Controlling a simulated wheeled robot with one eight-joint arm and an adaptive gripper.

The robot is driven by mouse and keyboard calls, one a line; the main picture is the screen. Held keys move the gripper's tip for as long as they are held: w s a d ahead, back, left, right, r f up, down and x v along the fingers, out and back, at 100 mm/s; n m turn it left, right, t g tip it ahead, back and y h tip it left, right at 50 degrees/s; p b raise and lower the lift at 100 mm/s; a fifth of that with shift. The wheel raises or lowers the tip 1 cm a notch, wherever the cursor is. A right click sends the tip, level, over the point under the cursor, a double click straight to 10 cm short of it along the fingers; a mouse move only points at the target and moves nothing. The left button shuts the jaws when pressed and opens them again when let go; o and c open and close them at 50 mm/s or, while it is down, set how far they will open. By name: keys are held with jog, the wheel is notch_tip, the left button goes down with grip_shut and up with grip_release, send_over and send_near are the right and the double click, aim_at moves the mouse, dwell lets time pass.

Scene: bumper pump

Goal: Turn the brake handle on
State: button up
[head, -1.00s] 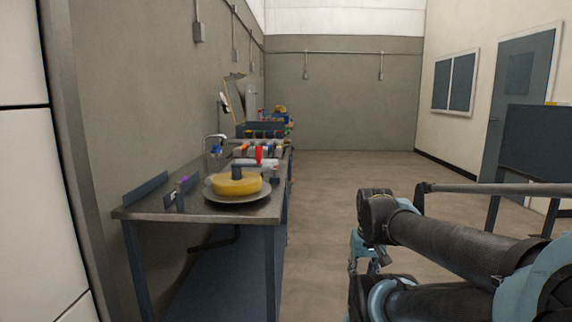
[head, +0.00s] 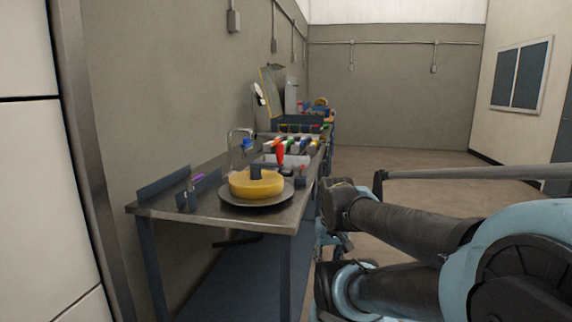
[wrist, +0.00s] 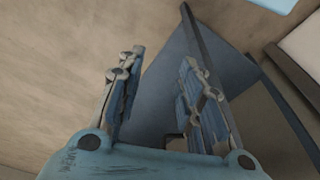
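A yellow round wheel-like part (head: 256,184) lies on a dark grey round plate (head: 232,199) on the metal workbench (head: 215,217). A red upright piece (head: 280,157) stands just behind it; I cannot tell whether this is the brake handle. A dark block (head: 270,172) sits on top of the yellow part. My gripper (wrist: 163,85) is open and empty in the wrist view, with its fingers apart above the floor and a dark blue surface (wrist: 165,100). It is away from the bench items. In the head view my arm fills the lower right.
A faucet (head: 240,138) and several coloured items (head: 300,145) stand farther along the bench by the left wall. A purple item (head: 197,178) lies near the bench's front left. A white panel (head: 35,190) is close at the left. Floor (head: 400,165) beyond the bench's right side is open.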

jog(key=shift+w+a, duration=0.15)
jog(key=shift+w, duration=0.1)
notch_tip(320, 180, up, 34)
jog(key=r+m+g+y, duration=0.1)
jog(key=m+g+y, duration=0.1)
jog(key=m, duration=0.2)
send_over(303, 166)
jog(key=d, duration=0.3)
jog(key=a+f, duration=0.1)
jog(key=f, duration=1)
jog(key=a+f, duration=0.1)
jog(key=f, duration=0.4)
jog(key=shift+w+a+f, duration=0.2)
jog(key=shift+a+f, duration=0.15)
